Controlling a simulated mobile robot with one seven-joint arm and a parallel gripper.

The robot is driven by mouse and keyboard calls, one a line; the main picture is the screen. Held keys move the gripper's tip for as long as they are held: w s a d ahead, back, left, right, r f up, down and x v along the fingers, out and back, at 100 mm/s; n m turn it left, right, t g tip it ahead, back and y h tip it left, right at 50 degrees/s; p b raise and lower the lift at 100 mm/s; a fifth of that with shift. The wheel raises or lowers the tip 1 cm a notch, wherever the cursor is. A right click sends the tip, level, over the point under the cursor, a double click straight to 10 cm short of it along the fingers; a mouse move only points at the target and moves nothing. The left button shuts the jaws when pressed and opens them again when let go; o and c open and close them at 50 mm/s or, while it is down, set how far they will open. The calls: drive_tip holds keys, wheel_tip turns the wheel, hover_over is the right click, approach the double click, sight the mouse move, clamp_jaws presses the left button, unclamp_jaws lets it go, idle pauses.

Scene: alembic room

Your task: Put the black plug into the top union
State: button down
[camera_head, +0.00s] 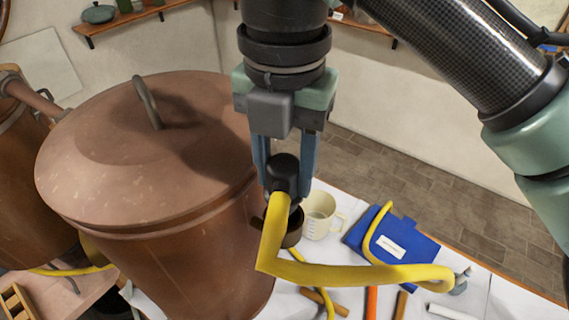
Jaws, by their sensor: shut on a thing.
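My gripper (284,186) points down in the middle of the view, its two blue fingers on either side of a black plug (284,172). It is shut on the plug. A thick yellow hose (345,274) runs down from the plug, bends sharply and goes off to the right. Just below the plug, a dark brown round fitting (293,238) shows partly behind the hose, beside the copper vessel's wall. It may be the top union, but I cannot tell for sure. The hose and plug hide part of it, and I cannot tell the gap between plug and fitting.
A large lidded copper vessel (150,175) fills the left, close to my gripper. Another copper vessel (30,180) stands at far left. Open floor lies beyond the table.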

drive_tip(key=shift+f+b, duration=0.4)
drive_tip(key=shift+f, duration=1.15)
idle(1.5)
drive_tip(key=shift+f+p, duration=0.35)
drive_tip(key=shift+f, duration=0.35)
idle(2.3)
drive_tip(key=shift+c, duration=1.6)
unclamp_jaws()
drive_tip(key=shift+r, duration=0.15)
